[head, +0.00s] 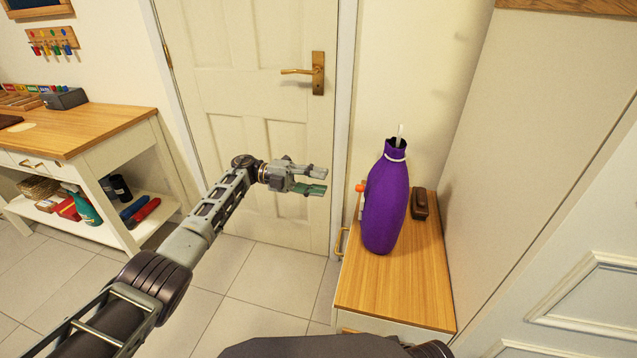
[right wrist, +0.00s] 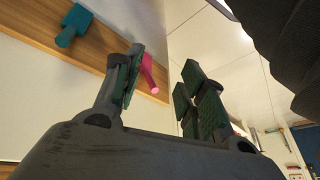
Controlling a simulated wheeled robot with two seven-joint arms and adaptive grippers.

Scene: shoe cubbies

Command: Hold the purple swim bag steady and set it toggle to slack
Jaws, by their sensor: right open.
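The purple swim bag (head: 387,205) stands upright on the wooden top of a low cabinet in the head view. A white cord (head: 396,157) rings its gathered neck, with a pale end sticking up above it. An orange piece (head: 361,188) shows at the bag's left side; I cannot tell whether it is the toggle. My left gripper (head: 318,181) is open and empty, in front of the door and to the left of the bag, apart from it. My right gripper (right wrist: 160,85) is open in the right wrist view, with nothing between its fingers. It is not seen in the head view.
The low cabinet (head: 392,290) has free wooden top in front of the bag. A dark brown object (head: 419,204) lies right of the bag, near the wall. A workbench (head: 85,130) stands at left. Pink (right wrist: 149,72) and teal (right wrist: 73,25) pegs show in the right wrist view.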

